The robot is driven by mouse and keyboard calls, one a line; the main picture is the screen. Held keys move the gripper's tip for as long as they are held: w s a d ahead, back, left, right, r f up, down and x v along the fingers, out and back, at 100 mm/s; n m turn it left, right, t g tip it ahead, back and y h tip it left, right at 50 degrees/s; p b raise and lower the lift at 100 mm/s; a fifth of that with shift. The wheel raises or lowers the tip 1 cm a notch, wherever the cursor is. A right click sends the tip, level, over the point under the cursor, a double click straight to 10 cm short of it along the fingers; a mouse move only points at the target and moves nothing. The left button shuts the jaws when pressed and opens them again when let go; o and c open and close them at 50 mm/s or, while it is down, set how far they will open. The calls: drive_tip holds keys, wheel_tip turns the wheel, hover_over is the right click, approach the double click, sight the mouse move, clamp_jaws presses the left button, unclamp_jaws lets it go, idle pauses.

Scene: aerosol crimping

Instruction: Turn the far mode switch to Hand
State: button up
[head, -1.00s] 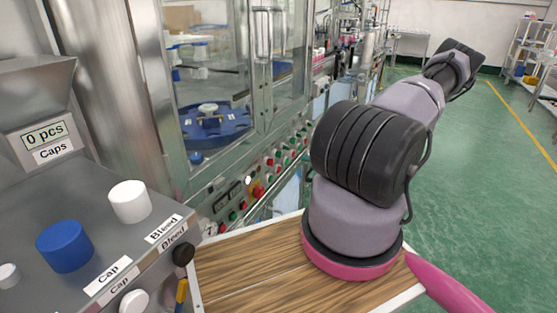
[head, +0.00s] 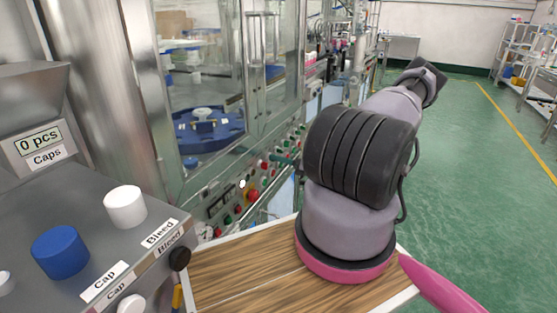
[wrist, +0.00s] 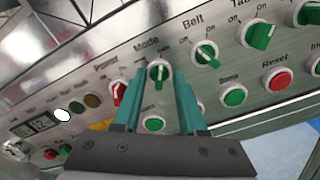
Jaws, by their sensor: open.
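The mode switch (wrist: 160,73) is a green knob in a pale ring under the label "Mode" on a grey panel. Its handle stands roughly upright in the wrist view; the small position labels around it are too blurred to read. My gripper (wrist: 161,82) is open, with one teal finger on each side of this switch. I cannot tell whether the fingers touch the knob. In the head view a bit of teal finger (head: 285,159) shows at the panel, left of my dark arm joint, which hides the rest of the gripper.
A red power switch (wrist: 119,92) sits just left of the mode switch, and a green belt switch (wrist: 206,54) to its right. A green button (wrist: 154,124) lies below, between the fingers. A red emergency stop (head: 253,195) is nearer on the panel. Glass doors (head: 262,70) rise above.

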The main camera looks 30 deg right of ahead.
clamp_jaws()
drive_tip(key=shift+n, duration=0.4)
drive_tip(key=n, duration=1.1)
drive_tip(key=shift+s+a, duration=0.1)
idle(0.5)
unclamp_jaws()
